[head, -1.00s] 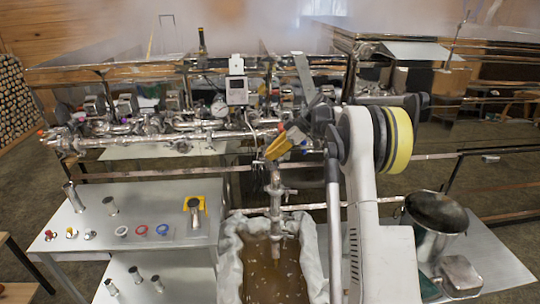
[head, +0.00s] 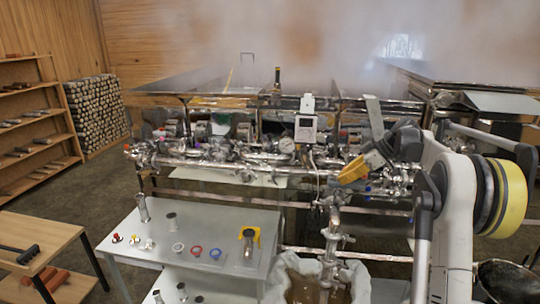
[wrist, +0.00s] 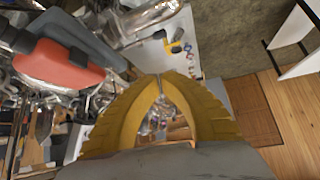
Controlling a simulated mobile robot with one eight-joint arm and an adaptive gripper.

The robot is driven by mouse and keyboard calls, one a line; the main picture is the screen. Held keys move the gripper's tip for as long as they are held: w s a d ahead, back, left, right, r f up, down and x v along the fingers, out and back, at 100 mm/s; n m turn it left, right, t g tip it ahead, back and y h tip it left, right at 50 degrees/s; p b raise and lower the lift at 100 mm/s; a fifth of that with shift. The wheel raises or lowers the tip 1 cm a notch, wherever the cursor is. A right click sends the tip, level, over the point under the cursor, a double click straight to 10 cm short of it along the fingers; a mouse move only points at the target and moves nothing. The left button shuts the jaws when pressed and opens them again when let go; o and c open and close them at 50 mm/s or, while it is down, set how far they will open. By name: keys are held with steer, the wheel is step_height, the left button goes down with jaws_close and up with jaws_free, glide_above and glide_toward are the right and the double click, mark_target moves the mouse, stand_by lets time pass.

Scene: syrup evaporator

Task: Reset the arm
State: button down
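My arm comes in from the right in the head view, folded at the elbow. My gripper (head: 342,180) has yellow fingers and hangs in front of the evaporator's pipework (head: 240,165). In the wrist view its two yellow fingers (wrist: 158,80) arch together and their tips meet, with nothing seen held between them. Below the gripper in the head view stands a metal pipe with a valve (head: 332,240), apart from the fingers as far as I can see.
A steel table (head: 212,218) with small fittings stands left of the gripper. A cloth-lined tub (head: 275,290) of brown liquid is below. A red and grey object (wrist: 65,58) is close by in the wrist view. Open floor (head: 100,205) lies at left.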

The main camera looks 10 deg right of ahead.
steer(key=s+a+f+m+h+b, duration=0.1)
steer(key=s+a+m+h+b, duration=0.15)
steer(key=s+a+b, duration=0.45)
steer(key=s+a+f+m+h+b, duration=0.2)
steer(key=s+a+m+b, duration=0.15)
steer(key=s+a, duration=0.8)
steer(key=s+a+f+m+t+h+b, duration=0.1)
steer(key=s+a+f+m+b, duration=0.1)
steer(key=s+f, duration=0.5)
steer(key=s+a+f+m+t+h+b, duration=0.1)
steer(key=s+a+f+m+b, duration=0.1)
steer(key=s+f, duration=0.6)
steer(key=s+a+b, duration=0.1)
steer(key=s+b, duration=0.1)
steer(key=s, duration=0.1)
steer(key=shift+s+a+f+m, duration=0.25)
steer(key=shift+s+f+m, duration=0.05)
steer(key=shift+s+m, duration=0.1)
